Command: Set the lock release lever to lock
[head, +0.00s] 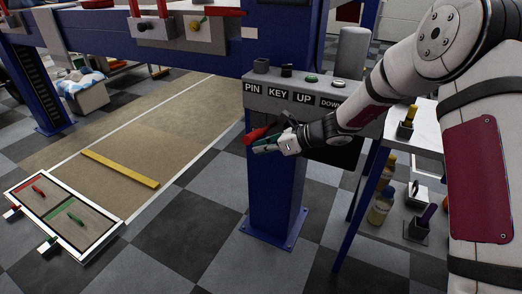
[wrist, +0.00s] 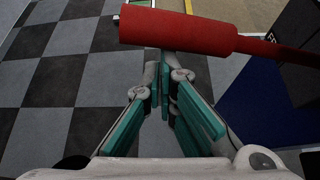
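The lock release lever (head: 259,133) has a red handle and sits below the control box on the blue post. In the wrist view its thick red grip (wrist: 180,31) runs across the top, with a thinner red part (wrist: 280,50) going off to the right. My gripper (head: 262,147) is right at the lever in the head view, just below the red handle. In the wrist view my gripper (wrist: 163,68) has its teal-padded fingers drawn together at the tips, with nothing seen between them. The handle covers the tip ends; whether they touch it is unclear.
The grey control box (head: 300,97), labelled PIN, KEY, UP and DOWN, overhangs the lever. The blue post (head: 272,200) stands below. A shelf table (head: 424,135) with bottles is close on the right.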

